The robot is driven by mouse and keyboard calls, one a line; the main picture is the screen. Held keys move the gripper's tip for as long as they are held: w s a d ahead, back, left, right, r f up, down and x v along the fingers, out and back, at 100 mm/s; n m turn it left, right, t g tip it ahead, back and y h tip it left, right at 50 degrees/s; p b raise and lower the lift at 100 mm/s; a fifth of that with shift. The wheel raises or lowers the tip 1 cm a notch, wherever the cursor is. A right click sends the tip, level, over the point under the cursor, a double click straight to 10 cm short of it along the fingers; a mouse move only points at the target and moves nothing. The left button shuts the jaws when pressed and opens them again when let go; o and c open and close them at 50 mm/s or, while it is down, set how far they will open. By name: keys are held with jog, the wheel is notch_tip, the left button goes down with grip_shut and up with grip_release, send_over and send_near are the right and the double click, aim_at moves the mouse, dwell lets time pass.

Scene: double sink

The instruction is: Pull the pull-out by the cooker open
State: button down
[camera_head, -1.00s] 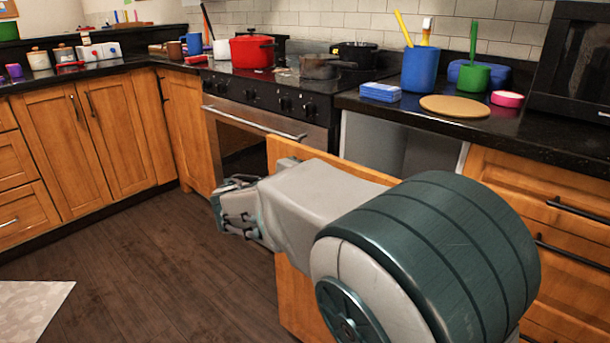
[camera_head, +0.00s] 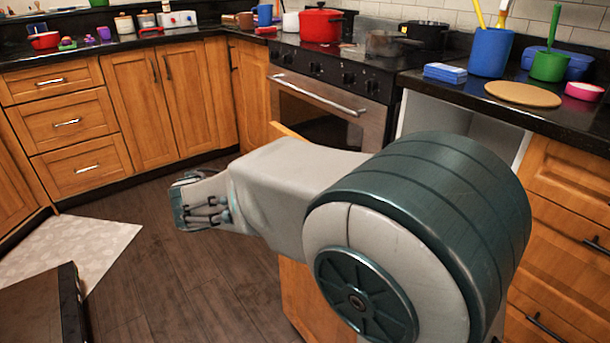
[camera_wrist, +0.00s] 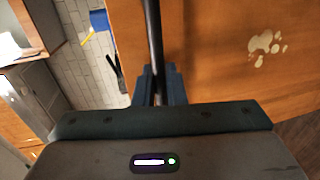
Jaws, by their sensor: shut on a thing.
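The pull-out beside the cooker (camera_head: 330,110) stands open, with its wooden front (camera_head: 300,300) away from the counter and partly hidden behind my arm. Its pale grey cavity (camera_head: 465,130) shows under the counter. In the wrist view the wooden front (camera_wrist: 215,45) fills the upper right, with a pale blotchy mark on it. My gripper (camera_wrist: 160,85) is shut on the dark bar handle (camera_wrist: 153,35) of this front. In the head view my arm hides the handle and the gripper's fingers.
Drawers (camera_head: 560,190) stand right of the cavity. Cabinets (camera_head: 165,100) run along the left. A dark-topped unit (camera_head: 40,310) is at the lower left, near a pale mat (camera_head: 70,245). Wooden floor (camera_head: 170,290) is clear between. A red pot (camera_head: 320,24) stands on the cooker.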

dwell(0.3)
jog(key=c, duration=1.6)
grip_release()
jog(key=p+v, duration=0.3)
jog(key=v, duration=1.1)
jog(key=shift+w+p, duration=0.1)
jog(key=shift+p, duration=0.25)
